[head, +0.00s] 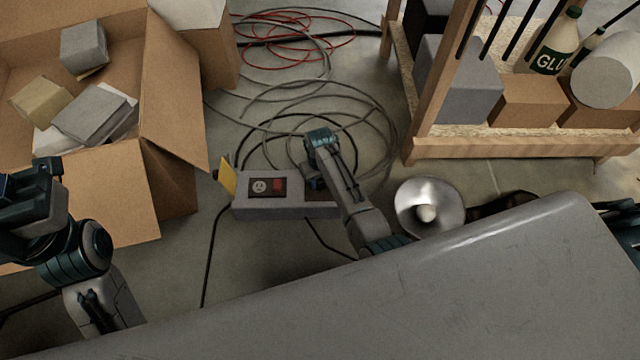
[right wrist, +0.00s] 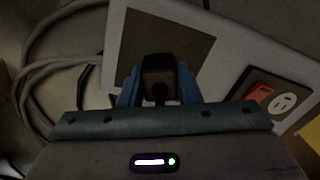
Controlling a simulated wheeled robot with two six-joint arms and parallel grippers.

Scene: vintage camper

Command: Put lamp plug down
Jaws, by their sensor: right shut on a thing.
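The lamp plug (right wrist: 160,72) is a small black block between the blue fingers of my right gripper (right wrist: 158,88). The gripper is shut on it, over or against a brown square panel (right wrist: 190,40) on the grey power box. I cannot tell whether the plug touches the panel. In the head view my right gripper (head: 311,178) is at the right half of the power box (head: 270,208), and my arm hides part of it. The lamp (head: 430,207), with a shiny round reflector, lies right of my arm. My left gripper (head: 28,195) is at the left edge, its fingers unclear.
An open cardboard box (head: 110,190) with grey blocks stands at left. Grey and black cable coils (head: 350,95) lie behind the power box. A wooden shelf (head: 480,150) stands at right. The power box has an outlet and red switch (head: 279,185). My grey body fills the front.

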